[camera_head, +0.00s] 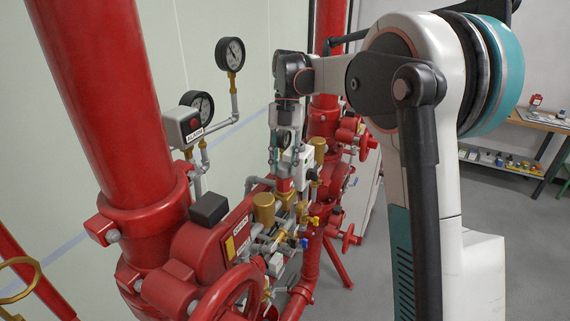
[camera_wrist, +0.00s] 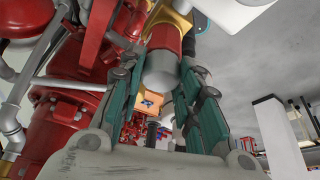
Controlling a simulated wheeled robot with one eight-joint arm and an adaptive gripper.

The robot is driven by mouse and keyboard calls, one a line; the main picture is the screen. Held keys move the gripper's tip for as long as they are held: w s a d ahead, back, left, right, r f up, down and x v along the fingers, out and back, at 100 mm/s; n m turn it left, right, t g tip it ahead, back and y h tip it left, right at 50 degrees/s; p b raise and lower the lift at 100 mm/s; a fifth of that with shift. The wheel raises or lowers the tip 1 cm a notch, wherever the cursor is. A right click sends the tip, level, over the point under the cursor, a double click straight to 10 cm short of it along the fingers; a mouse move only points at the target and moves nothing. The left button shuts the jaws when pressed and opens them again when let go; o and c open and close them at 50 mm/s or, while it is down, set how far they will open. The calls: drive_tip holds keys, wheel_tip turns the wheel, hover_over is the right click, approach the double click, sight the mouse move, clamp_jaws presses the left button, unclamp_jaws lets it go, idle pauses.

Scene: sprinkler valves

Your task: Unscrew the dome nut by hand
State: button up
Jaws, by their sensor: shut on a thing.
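In the wrist view, a smooth pale grey rounded cap, which looks like the dome nut (camera_wrist: 160,73), sits at the end of a red cylindrical body (camera_wrist: 165,38). The two teal fingers of my gripper (camera_wrist: 164,66) lie on either side of it and are shut on it. The exact contact at the fingertips is partly hidden. In the head view, my gripper (camera_head: 285,158) points down over a small red fitting (camera_head: 284,184) among the valve trim. The nut itself cannot be made out clearly there.
Brass fittings (camera_head: 264,207) and grey pipes crowd close to my gripper. A large red riser (camera_head: 98,82), a red handwheel (camera_head: 230,293) and two pressure gauges (camera_head: 230,54) stand to the left. Open grey floor (camera_head: 510,230) and a workbench (camera_head: 538,121) are at right.

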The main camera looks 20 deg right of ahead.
sight(284, 167)
drive_tip(key=n+h, duration=0.1)
drive_tip(key=n, duration=0.1)
drive_tip(key=shift+n, duration=0.3)
drive_tip(key=o, duration=1.2)
drive_tip(key=shift+o, duration=0.2)
drive_tip(key=shift+r, duration=0.1)
drive_tip(key=shift+c, duration=0.4)
drive_tip(key=shift+r+p, duration=0.75)
drive_tip(key=shift+r, duration=0.65)
drive_tip(key=shift+f, duration=0.1)
